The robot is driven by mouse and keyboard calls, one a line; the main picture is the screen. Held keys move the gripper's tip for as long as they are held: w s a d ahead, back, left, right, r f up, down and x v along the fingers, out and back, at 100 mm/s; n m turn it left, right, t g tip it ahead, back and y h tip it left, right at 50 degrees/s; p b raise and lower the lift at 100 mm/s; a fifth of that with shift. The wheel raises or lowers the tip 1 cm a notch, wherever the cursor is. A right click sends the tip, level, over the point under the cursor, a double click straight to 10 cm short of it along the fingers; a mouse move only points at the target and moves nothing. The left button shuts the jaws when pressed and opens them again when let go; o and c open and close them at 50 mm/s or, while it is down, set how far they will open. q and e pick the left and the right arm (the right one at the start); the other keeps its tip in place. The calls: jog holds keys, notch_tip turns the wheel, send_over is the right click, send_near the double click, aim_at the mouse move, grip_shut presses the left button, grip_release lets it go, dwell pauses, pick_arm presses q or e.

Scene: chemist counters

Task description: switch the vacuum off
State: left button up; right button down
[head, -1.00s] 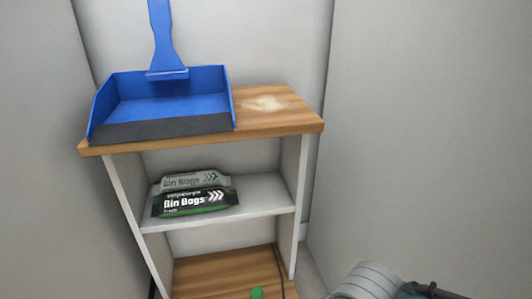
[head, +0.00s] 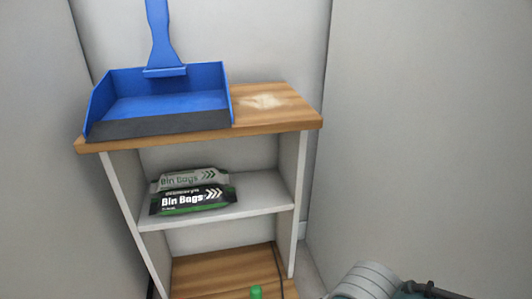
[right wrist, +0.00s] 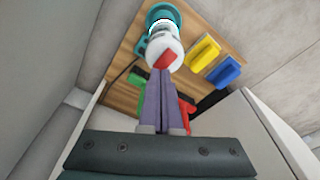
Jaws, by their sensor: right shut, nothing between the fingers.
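In the right wrist view, a white and teal rounded device (right wrist: 164,45) with a red patch on it stands on a wooden shelf; it looks like the vacuum, though I cannot be sure. My right gripper (right wrist: 161,72) is shut and empty, its two purple fingers together. Their tips overlap the lower edge of the device near the red patch in this view; whether they touch it I cannot tell. The head view does not show this device. My left gripper is not in view.
A blue dustpan (head: 165,95) sits on the shelf unit's top (head: 285,115), above bin bags (head: 192,198). Walls stand close on both sides.

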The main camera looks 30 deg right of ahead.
jog(key=shift+f+b, duration=0.45)
jog(key=shift+f, duration=0.1)
notch_tip(320, 180, up, 5)
jog(key=p, duration=0.5)
jog(key=shift+f, duration=0.2)
notch_tip(320, 180, up, 2)
jog(key=p, duration=0.2)
jog(key=shift+r+p, duration=0.2)
jog(key=shift+p, duration=0.15)
jog(key=s+r+p, duration=0.2)
jog(key=r+p, duration=2.6)
jog(key=r, duration=0.7)
jog(key=s+d+r+t+p, duration=0.1)
jog(key=s+r+p, duration=0.2)
jog(key=r+p, duration=2.5)
jog(key=s+r+m+p, duration=0.1)
jog(key=s+r+p, duration=0.2)
jog(key=r+p, duration=2.5)
notch_tip(320, 180, up, 14)
jog(key=shift+s+d+f+t, duration=0.15)
jog(key=shift+s+f+t, duration=0.1)
jog(key=shift+t, duration=0.15)
